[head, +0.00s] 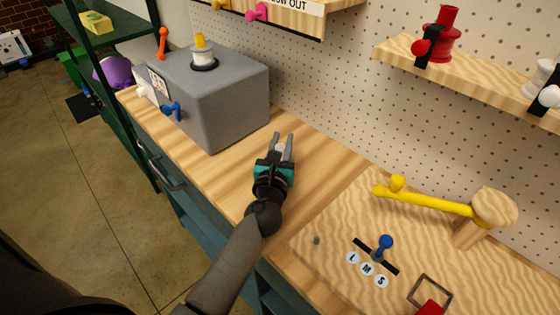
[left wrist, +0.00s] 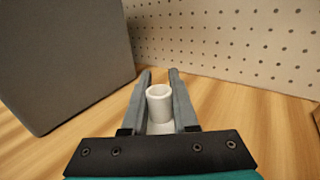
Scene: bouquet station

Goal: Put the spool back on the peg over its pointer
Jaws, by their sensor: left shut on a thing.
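My left gripper (head: 284,143) is above the wooden bench top, to the right of the grey box, its fingers toward the pegboard. It is shut on a small white spool (left wrist: 159,104), which stands between the fingers in the left wrist view; its lower part is partly hidden by the gripper. On the right wall shelf, a red spool (head: 446,30) stands by a black piece with a red ball (head: 421,47). Another whitish spool (head: 540,84) stands by a black piece with a white ball (head: 549,97). I cannot make out an empty peg. My right gripper is not in view.
The grey box (head: 222,100) carries a white and yellow piece (head: 202,52) and blue and orange levers. A wooden board (head: 335,215) with a blue lever (head: 383,244) and a yellow arm (head: 425,200) lies at right. Bench between box and board is clear.

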